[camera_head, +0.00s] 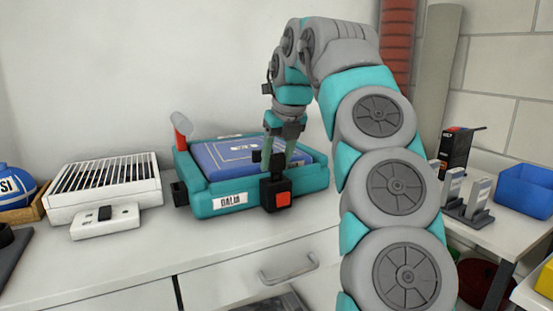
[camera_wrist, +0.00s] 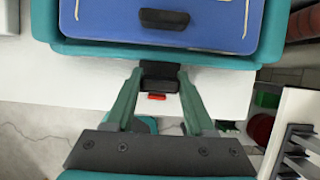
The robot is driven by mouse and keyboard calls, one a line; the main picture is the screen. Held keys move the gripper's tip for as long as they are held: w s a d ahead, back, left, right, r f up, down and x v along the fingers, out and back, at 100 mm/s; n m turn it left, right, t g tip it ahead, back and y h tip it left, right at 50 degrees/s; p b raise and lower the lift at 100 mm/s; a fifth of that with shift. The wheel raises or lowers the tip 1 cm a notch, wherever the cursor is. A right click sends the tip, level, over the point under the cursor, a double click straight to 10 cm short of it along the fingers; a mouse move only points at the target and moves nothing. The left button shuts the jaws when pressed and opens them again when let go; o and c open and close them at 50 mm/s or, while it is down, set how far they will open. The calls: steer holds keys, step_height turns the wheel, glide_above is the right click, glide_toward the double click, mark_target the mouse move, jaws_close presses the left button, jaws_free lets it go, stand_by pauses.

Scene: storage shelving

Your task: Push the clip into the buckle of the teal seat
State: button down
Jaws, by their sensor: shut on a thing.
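The teal seat (camera_head: 306,182) has a blue cushion and a "DALIA" label, and lies on the white counter. Its black buckle (camera_head: 270,197) with a red button is at the front edge; the red button (camera_wrist: 157,96) also shows in the wrist view. My gripper (camera_head: 277,158) points down over the front edge. In the wrist view its fingers (camera_wrist: 159,72) are shut on a black clip (camera_wrist: 160,67), directly above the buckle. The clip and buckle overlap in view, so I cannot tell how far the clip is in.
A black pad (camera_wrist: 164,19) lies on the cushion. A white slatted box (camera_head: 104,184) and a small white device (camera_head: 105,222) are left of the seat. A blue bin (camera_head: 525,190) stands at the right. The counter in front of the seat is clear.

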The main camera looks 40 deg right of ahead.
steer(key=shift+f+b, duration=0.65)
steer(key=shift+f, duration=0.3)
stand_by(1.0)
jaws_free()
stand_by(0.3)
steer(key=shift+r, duration=0.15)
steer(key=shift+r+p, duration=3.75)
steer(key=shift+p, duration=0.05)
steer(key=shift+r, duration=0.15)
